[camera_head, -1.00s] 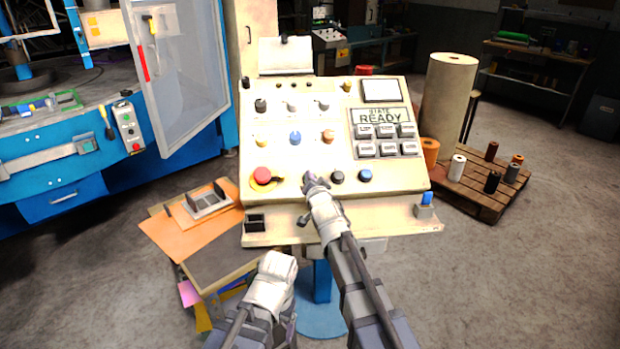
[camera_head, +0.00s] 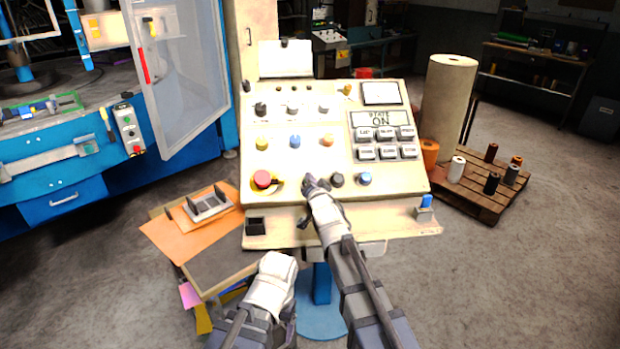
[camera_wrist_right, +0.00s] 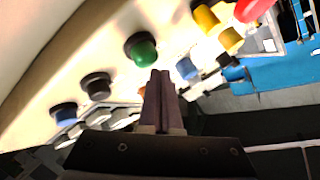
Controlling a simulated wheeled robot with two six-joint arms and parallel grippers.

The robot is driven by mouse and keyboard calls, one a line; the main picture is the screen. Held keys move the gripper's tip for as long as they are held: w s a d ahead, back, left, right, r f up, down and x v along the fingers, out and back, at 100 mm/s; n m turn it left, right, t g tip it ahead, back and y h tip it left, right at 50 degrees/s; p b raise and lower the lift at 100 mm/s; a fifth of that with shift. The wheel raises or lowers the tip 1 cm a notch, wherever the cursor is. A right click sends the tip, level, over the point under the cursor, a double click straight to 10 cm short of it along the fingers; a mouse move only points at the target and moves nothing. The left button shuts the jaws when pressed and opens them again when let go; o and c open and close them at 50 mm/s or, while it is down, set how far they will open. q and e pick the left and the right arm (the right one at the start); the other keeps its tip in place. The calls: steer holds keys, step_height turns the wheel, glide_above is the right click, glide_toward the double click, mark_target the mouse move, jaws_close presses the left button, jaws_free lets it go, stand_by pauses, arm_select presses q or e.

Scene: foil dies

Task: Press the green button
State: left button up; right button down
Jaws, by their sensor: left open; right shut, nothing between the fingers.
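The green button (camera_wrist_right: 143,50), round in a dark collar, shows in the right wrist view on the cream control panel (camera_head: 225,205). In the head view my right gripper covers its place. My right gripper (camera_head: 310,181) is shut and empty at the panel's lower row. In the wrist view its fingertips (camera_wrist_right: 161,74) overlap the button's lower right edge; I cannot tell whether they touch it. My left gripper (camera_head: 280,262) is open and empty, low in front of the panel.
A red mushroom button (camera_head: 262,179) is left of my right gripper. A black button (camera_head: 337,180) and a blue button (camera_head: 364,179) are right of it. A side table (camera_head: 225,245) with an orange sheet stands left of my left gripper.

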steer(key=shift+s+r, duration=0.1)
steer(key=shift+r, duration=0.1)
steer(key=s+r+p, duration=0.1)
steer(key=r+p, duration=0.1)
steer(key=s+r+p, duration=0.1)
steer(key=r+p, duration=0.1)
steer(key=shift+s+d, duration=0.1)
steer(key=shift+s, duration=0.3)
steer(key=shift+f, duration=0.1)
stand_by(0.5)
